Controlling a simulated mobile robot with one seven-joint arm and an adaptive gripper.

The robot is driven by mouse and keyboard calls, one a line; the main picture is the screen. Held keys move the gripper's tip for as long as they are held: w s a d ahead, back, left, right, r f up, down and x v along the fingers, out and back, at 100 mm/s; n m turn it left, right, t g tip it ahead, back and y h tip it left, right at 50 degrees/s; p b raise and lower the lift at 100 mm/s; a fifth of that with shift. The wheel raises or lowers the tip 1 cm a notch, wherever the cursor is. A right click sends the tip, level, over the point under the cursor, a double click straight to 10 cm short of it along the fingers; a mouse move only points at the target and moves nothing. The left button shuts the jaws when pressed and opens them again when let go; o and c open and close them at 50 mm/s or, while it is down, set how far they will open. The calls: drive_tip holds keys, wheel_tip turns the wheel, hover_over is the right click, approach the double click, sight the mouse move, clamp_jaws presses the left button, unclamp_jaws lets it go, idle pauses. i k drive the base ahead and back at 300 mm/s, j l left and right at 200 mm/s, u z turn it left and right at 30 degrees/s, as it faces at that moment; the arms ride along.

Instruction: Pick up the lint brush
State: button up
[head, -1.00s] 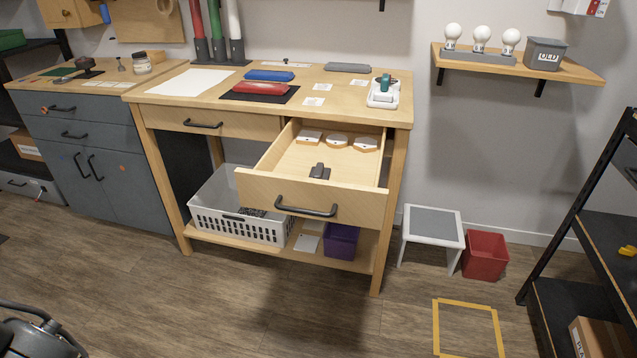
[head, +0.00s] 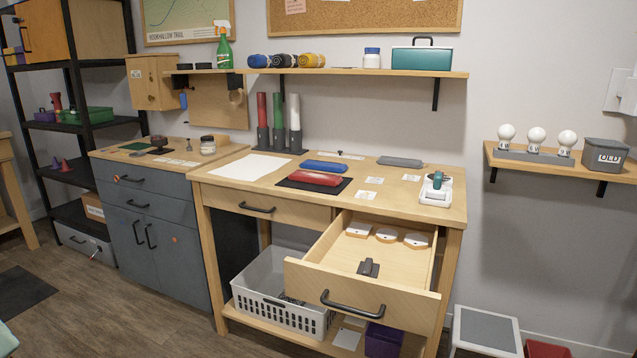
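I cannot say for sure which thing is the lint brush. A small dark grey object with a raised grip (head: 368,268) lies in the open drawer (head: 360,287) of the wooden workbench. It may be the brush, but it is too small to tell. On the bench top are a red object (head: 315,178) on a black mat, a blue one (head: 325,166) and a flat grey one (head: 400,162). A dark brown item (head: 158,142) sits on the grey cabinet at left. My gripper is not in view.
The drawer juts out from the bench front, with several white-topped pieces (head: 387,234) at its back. Below are a white basket (head: 282,300) and a purple bin (head: 383,340). A grey-topped stool (head: 486,330) stands at right. Floor shows at lower left.

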sight(368, 268)
drive_tip(key=i+l, duration=0.15)
drive_tip(key=i, duration=0.35)
drive_tip(key=i+l, duration=0.1)
drive_tip(key=i, duration=0.45)
